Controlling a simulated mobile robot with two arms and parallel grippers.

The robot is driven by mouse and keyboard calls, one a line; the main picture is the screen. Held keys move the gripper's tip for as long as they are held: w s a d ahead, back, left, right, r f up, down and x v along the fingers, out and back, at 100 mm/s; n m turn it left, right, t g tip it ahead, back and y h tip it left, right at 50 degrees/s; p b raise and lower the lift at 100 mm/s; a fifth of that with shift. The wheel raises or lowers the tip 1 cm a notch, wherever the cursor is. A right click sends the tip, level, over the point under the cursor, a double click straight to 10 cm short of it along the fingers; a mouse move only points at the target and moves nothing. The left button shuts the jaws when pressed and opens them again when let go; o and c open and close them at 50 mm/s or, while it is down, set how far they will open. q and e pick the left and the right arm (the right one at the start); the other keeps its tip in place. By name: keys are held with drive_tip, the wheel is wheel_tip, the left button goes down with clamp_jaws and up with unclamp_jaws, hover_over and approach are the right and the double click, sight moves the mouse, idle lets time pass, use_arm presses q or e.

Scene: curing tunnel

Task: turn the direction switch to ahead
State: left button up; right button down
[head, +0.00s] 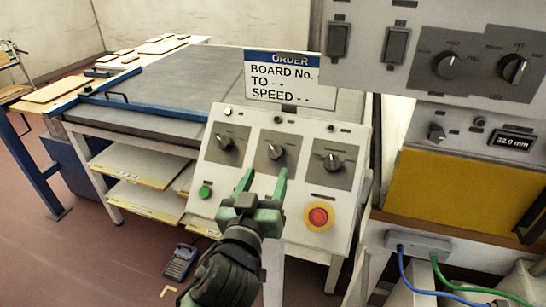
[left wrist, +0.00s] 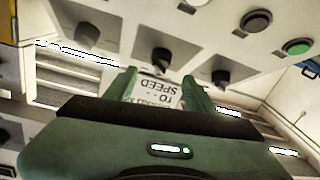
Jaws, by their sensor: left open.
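A sloped white control panel (head: 297,199) carries three black rotary knobs on grey plates: a left knob (head: 226,143), a middle knob (head: 275,150) and a right knob (head: 332,160). Their labels are too small to read, so I cannot tell which is the direction switch. My left gripper (head: 263,180) is open and empty, its green fingers pointing at the middle knob from just below. In the left wrist view, which looks upside down, the middle knob (left wrist: 160,60) lies ahead between the finger lines, apparently untouched. My right gripper is not in view.
A green button (head: 205,191) and a red emergency stop (head: 318,216) sit low on the panel. An order sign (head: 290,78) stands above it, reading "BOARD No.", "TO - -", "SPEED - -". More knobs sit on a cabinet (head: 450,48) at right.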

sight(274, 154)
use_arm(q)
drive_tip(key=p+x, duration=0.1)
drive_tip(key=x, duration=0.6)
drive_tip(key=shift+w, duration=0.3)
drive_tip(key=shift+p, duration=0.35)
clamp_jaws()
